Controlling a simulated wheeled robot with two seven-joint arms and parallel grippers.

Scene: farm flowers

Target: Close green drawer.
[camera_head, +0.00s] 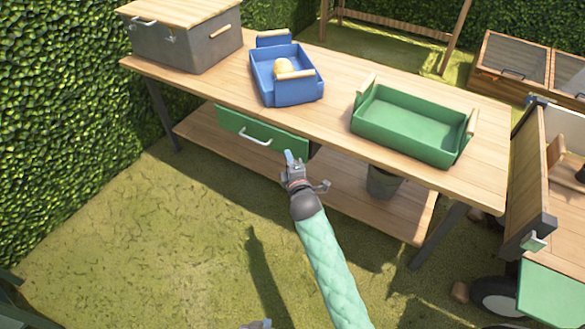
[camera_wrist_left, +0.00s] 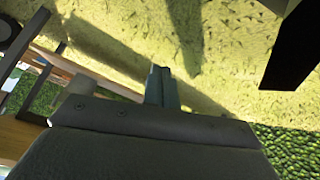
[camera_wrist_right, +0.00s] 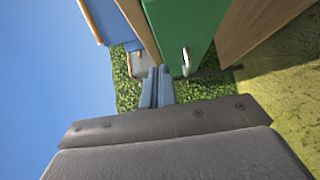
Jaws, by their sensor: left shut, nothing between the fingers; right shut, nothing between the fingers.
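The green drawer (camera_head: 285,143) hangs under the front edge of the wooden table, with a pale handle (camera_head: 255,137) on its front. I cannot tell exactly how far out it stands. My right gripper (camera_head: 289,156) is shut and empty, just in front of the drawer's right part. In the right wrist view, the shut fingers (camera_wrist_right: 158,86) are beside the green front (camera_wrist_right: 183,25) and its handle (camera_wrist_right: 186,62); contact cannot be told. My left gripper (camera_head: 257,324) shows only at the bottom edge of the head view. In the left wrist view its fingers (camera_wrist_left: 162,85) are shut and empty above the grass.
The wooden table (camera_head: 335,108) carries a grey box (camera_head: 185,42), a blue tray (camera_head: 290,92) with a pale round item, and a green tray (camera_head: 410,125). A bucket (camera_head: 382,184) stands on the lower shelf. A cart (camera_head: 530,215) stands at right. Grass in front is clear.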

